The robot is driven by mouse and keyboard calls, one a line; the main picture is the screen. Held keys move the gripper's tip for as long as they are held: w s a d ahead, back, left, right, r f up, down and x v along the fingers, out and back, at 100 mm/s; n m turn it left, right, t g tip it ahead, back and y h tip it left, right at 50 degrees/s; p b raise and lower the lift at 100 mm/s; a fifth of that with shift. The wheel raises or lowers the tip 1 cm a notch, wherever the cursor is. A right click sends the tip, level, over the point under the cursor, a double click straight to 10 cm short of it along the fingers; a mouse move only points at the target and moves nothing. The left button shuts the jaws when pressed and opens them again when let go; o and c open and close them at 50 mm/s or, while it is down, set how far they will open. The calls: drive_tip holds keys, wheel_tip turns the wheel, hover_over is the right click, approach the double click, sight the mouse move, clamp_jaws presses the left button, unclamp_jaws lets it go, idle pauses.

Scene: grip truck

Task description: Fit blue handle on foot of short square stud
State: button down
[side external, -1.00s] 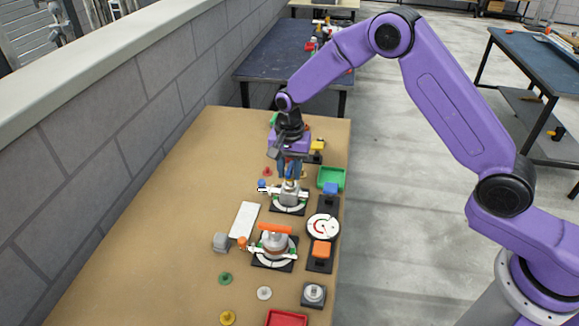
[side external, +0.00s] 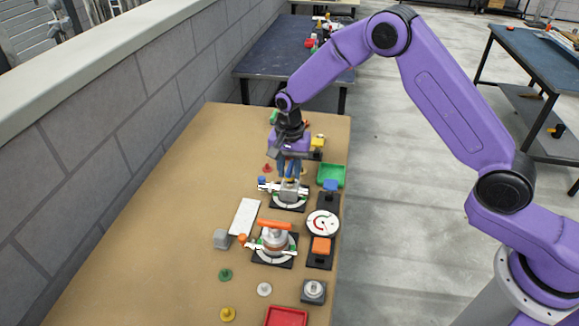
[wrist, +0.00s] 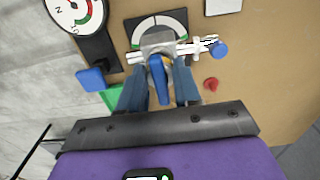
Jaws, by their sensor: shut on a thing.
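My gripper (side external: 289,172) is shut on the blue handle, its fingers pointing down over the far fixture. In the wrist view the blue handle (wrist: 158,82) stands out lengthwise between the two blue fingers (wrist: 160,92). Its far end meets or overlaps a grey block (wrist: 157,40) on the fixture with a white half-round dial. I cannot tell whether handle and block touch. The same grey block shows in the side view (side external: 289,192) just below the fingers. The short square stud cannot be told for sure; its foot is hidden.
A white bar with a blue knob (wrist: 220,50) crosses the fixture. A green tray (side external: 331,174) and a blue block (side external: 330,186) stand close on the right. A second fixture with an orange handle (side external: 274,225) is nearer. A red piece (side external: 267,168) lies left.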

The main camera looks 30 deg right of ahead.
sight(290, 168)
drive_tip(key=shift+f, duration=0.5)
idle(1.1)
drive_tip(key=shift+c, duration=1.9)
unclamp_jaws()
drive_tip(key=shift+r, duration=3.75)
